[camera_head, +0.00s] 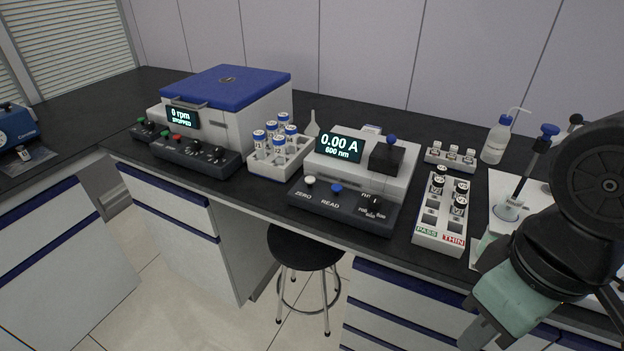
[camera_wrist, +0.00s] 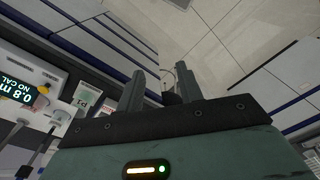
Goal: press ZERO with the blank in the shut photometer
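The photometer (camera_head: 350,170) stands on the bench in the middle of the head view. Its display (camera_head: 340,147) reads 0.00 A, 600 nm. The ZERO button (camera_head: 310,181) is the pale one at the front left, beside the blue READ button (camera_head: 337,188). The dark sample cover (camera_head: 386,159) with a blue knob looks shut. No blank can be seen inside it. My gripper (camera_head: 481,333) is at the lower right, in front of the bench and well away from the buttons. In the wrist view its two fingers (camera_wrist: 160,90) stand apart with nothing between them.
A rack marked PASS and THIN (camera_head: 439,238) holds dark-capped vials right of the photometer. A blue-capped vial rack (camera_head: 267,164) and a blue-lidded centrifuge (camera_head: 228,100) stand left. A wash bottle (camera_head: 496,140) is behind. A stool (camera_head: 305,246) stands below the bench edge.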

